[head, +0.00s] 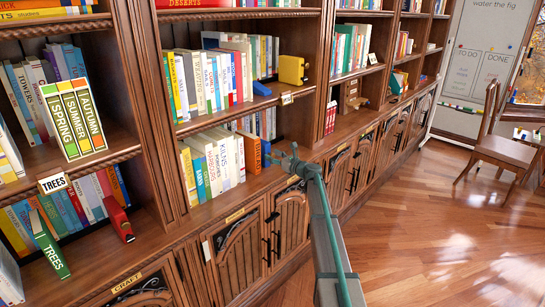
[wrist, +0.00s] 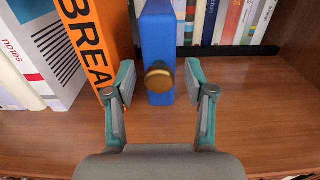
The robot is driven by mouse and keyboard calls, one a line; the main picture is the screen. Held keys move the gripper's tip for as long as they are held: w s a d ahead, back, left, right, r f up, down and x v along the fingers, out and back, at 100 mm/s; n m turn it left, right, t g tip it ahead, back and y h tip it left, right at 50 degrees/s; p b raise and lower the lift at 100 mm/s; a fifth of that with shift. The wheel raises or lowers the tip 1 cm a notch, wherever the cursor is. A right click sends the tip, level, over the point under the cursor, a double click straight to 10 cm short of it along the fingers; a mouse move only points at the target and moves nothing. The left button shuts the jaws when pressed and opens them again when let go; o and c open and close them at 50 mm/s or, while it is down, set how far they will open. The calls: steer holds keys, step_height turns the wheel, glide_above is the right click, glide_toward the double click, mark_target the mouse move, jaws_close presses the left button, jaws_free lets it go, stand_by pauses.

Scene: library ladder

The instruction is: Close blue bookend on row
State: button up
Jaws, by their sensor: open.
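The blue bookend (wrist: 158,100) stands upright on the shelf in the wrist view, with a round brass knob (wrist: 159,76) on its near face. It also shows as a narrow blue strip in the head view (head: 266,153), partly behind my gripper. The orange book (wrist: 84,40) is the end of the row, just left of the bookend, with a narrow gap visible between them. My gripper (wrist: 160,92) is open, its fingers on either side of the bookend and knob, not visibly pressing on either. In the head view my gripper (head: 283,160) is at the shelf's front edge.
White books (head: 215,160) continue the row to the left. More books (wrist: 228,20) stand behind a dark strip at the back right. The shelf board (wrist: 265,95) right of the bookend is clear.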

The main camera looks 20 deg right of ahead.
steer(key=v, duration=1.1)
